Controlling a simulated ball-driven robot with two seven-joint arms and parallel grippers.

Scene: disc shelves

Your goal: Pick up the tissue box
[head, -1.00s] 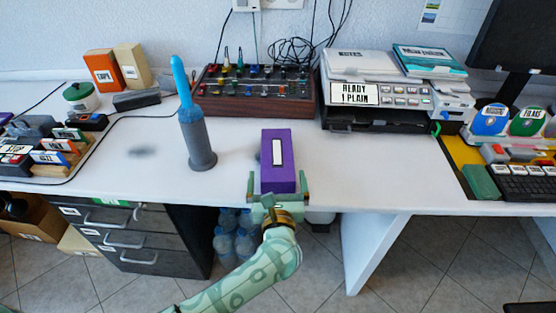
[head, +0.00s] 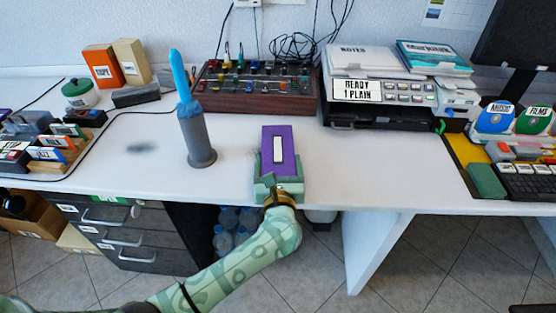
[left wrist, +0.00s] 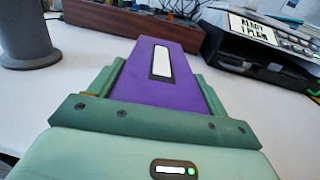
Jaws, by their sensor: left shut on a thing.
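The tissue box is a purple box (head: 278,146) with a white slot on top, near the front edge of the white desk in the head view. My left gripper (head: 279,180) comes from the front and is shut on the box, with one finger along each side. In the left wrist view the purple box (left wrist: 165,75) lies between the two green fingers, and its near end is hidden by the gripper (left wrist: 158,95). I cannot tell whether the box is off the desk. My right gripper is not in view.
A grey holder (head: 196,138) with a blue stick stands left of the box. A mixer (head: 255,90) is behind it, and a printer (head: 385,95) stands back right. The desk (head: 360,170) is bare to the right of the box.

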